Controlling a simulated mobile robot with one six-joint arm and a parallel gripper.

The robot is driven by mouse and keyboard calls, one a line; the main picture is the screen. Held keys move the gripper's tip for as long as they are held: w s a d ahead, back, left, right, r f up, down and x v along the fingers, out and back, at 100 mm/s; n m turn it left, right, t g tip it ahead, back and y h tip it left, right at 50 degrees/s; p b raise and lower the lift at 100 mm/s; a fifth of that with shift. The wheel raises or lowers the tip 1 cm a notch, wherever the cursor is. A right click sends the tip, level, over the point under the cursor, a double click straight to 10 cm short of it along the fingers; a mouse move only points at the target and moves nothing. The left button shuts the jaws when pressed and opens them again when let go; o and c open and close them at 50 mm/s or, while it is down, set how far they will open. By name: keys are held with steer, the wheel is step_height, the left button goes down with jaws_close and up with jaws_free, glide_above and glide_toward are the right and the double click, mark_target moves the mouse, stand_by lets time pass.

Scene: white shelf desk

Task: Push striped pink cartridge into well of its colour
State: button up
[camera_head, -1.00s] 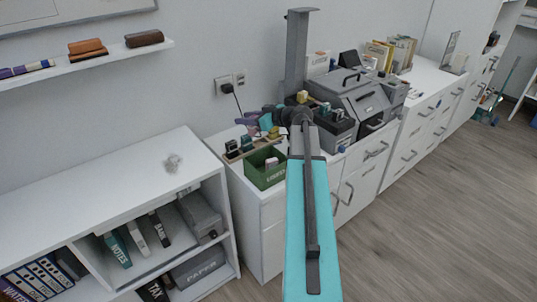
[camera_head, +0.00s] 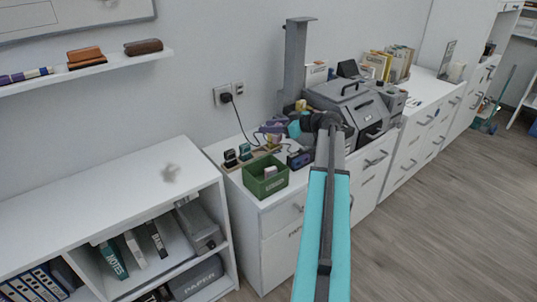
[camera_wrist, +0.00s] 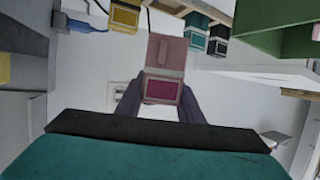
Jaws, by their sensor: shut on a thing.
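The pink cartridge (camera_wrist: 166,52) is held between the dark purple fingers of my gripper (camera_wrist: 160,102) in the wrist view, with a magenta end face towards the camera. My gripper (camera_head: 270,132) also shows in the head view above the white desk, its fingers pointing left from a teal body. The cartridge is too small or hidden to make out there. Stripes cannot be made out clearly. I cannot pick out a well of the matching colour in either view.
A green bin (camera_head: 264,184) stands at the desk's front left, beside a wooden rack (camera_head: 236,165) with dark cartridges. The wrist view shows yellow (camera_wrist: 125,16), teal (camera_wrist: 195,32) and black (camera_wrist: 218,40) cartridges. A large grey machine (camera_head: 345,101) stands to the right.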

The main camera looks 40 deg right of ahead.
steer(key=shift+f, duration=2.8)
steer(key=shift+f, duration=1.85)
steer(key=shift+f, duration=0.15)
steer(key=o, duration=0.8)
steer(key=shift+c, duration=0.2)
steer(key=shift+o, duration=0.4)
steer(key=shift+r, duration=0.2)
steer(key=v, duration=1.2)
steer(key=shift+b, duration=0.3)
